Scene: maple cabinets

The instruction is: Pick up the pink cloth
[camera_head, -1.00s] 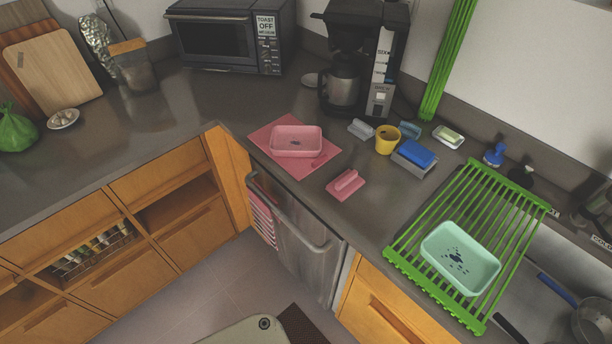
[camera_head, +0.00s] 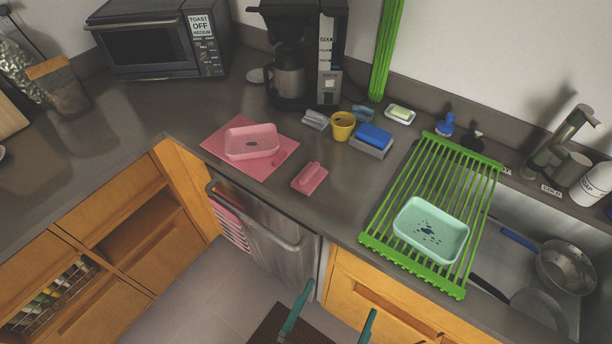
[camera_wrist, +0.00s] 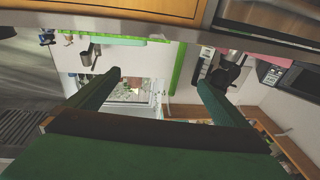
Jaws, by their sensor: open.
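A small pink cloth (camera_head: 309,178), looking folded, lies on the dark counter near its front edge, right of a pink mat (camera_head: 218,146). A pink tray (camera_head: 252,142) sits on that mat. A pink-and-white striped towel (camera_head: 231,226) hangs at the dishwasher handle. My gripper (camera_head: 341,298) is at the bottom of the head view with its two green fingers apart, below and in front of the counter edge. It is open and empty in the wrist view (camera_wrist: 158,80) too. I cannot make out the pink cloth in the wrist view.
Behind the cloth stand a yellow cup (camera_head: 342,126) and a blue sponge (camera_head: 374,134) on a grey block. A green rack (camera_head: 380,222) holding a mint tray (camera_head: 431,231) lies to the right, by the sink. The dishwasher handle (camera_head: 254,222) juts out below the counter.

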